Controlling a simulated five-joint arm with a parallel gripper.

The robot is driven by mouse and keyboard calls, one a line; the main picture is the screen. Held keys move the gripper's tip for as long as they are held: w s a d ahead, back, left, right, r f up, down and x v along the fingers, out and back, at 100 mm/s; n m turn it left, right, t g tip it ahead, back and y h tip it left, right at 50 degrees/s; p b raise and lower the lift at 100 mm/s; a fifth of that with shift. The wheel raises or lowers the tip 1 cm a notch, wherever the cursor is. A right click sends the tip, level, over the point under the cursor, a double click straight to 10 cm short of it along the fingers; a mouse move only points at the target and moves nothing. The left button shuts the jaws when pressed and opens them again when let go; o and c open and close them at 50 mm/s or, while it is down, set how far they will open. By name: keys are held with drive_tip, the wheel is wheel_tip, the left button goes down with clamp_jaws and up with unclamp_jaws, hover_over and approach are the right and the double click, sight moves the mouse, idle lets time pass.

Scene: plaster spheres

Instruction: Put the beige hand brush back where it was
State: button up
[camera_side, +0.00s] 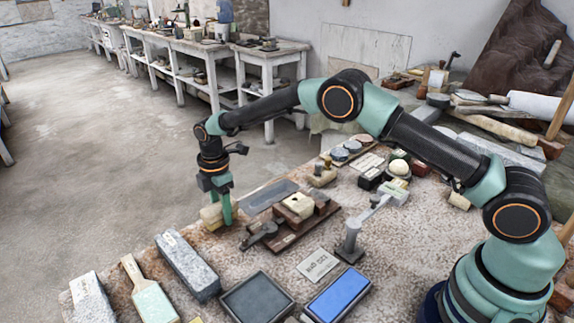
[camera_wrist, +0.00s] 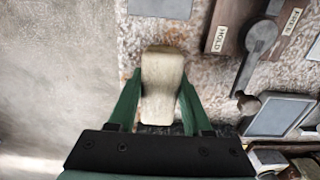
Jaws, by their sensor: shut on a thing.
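The beige hand brush (camera_side: 211,216) is a pale, worn block at the table's far left edge in the side view. My gripper (camera_side: 226,214) points straight down there, its green fingers partly hiding the brush. In the wrist view the brush (camera_wrist: 162,88) lies lengthwise between the two green fingers of my gripper (camera_wrist: 161,76), which are shut on its sides. The brush is at or just above the speckled tabletop; I cannot tell whether it touches. Its underside is hidden.
A brown wooden fixture (camera_side: 290,222) with a dark lever stands just right of my gripper. A grey plate (camera_side: 271,196) lies behind it. A granite block (camera_side: 187,266) lies in front. The table edge and open floor (camera_wrist: 60,60) are close on the left.

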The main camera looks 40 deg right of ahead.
drive_tip(key=shift+f, duration=0.6)
drive_tip(key=shift+f, duration=0.1)
drive_tip(key=o, duration=1.2)
